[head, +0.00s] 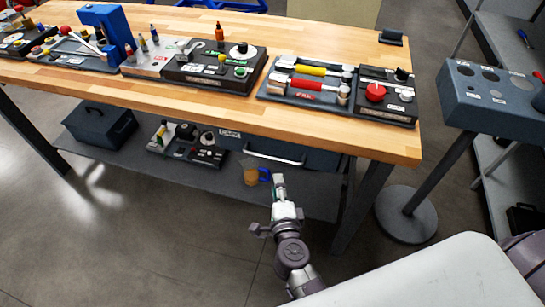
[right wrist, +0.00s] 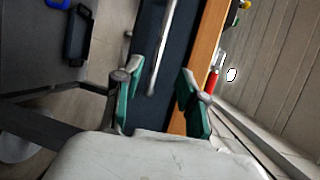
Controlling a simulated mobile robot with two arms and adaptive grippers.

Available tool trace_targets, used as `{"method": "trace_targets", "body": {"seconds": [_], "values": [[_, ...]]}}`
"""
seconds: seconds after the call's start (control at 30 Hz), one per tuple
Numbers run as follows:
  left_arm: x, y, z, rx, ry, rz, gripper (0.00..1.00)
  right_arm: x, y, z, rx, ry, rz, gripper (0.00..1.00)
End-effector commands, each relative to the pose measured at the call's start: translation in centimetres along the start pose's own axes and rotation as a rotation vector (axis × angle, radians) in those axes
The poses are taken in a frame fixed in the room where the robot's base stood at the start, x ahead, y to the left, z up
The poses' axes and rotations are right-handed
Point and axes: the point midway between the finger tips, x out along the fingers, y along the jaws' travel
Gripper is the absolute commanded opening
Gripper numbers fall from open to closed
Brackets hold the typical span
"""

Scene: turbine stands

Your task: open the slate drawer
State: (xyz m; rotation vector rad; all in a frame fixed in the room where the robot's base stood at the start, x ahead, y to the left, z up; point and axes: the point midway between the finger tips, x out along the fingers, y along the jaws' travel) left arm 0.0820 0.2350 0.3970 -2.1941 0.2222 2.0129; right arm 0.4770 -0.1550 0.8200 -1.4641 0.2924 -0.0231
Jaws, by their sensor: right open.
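The slate drawer (head: 322,162) sits under the front edge of the wooden workbench, with a pale bar handle (head: 275,158) across its front. It looks shut. My right gripper (head: 279,182) is just in front of and below the handle, pointing towards the drawer. In the right wrist view the drawer front (right wrist: 186,62) lies beyond the green-padded fingers, and the handle (right wrist: 162,52) runs up between them. The right gripper (right wrist: 158,100) is open and empty, and the handle looks ahead of the fingertips. My left gripper is not in view.
The workbench (head: 395,145) carries several tool trays. Its lower shelf (head: 225,185) holds a dark toolbox (head: 100,125), a black tray (head: 188,148) and an orange and blue item. A bench leg (head: 358,205) and a round-based stand (head: 407,215) are at right. The floor in front is clear.

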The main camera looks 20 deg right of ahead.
Motion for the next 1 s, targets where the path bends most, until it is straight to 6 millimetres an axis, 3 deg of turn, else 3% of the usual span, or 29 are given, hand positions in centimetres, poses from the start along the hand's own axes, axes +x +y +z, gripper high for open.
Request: {"method": "trace_targets", "body": {"seconds": [0.3,0.5,0.7,1.0], "values": [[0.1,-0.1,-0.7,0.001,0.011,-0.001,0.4,6.9,-0.1,0.0,-0.004,-0.002,-0.003,0.41],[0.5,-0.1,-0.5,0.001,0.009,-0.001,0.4,10.3,0.1,0.1,-0.004,-0.002,-0.002,0.41],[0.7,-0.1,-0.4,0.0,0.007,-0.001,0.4,11.8,0.1,0.0,-0.004,-0.002,0.0,0.41],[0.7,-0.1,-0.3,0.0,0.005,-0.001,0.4,12.0,0.0,0.0,-0.004,-0.002,0.0,0.41]]}}
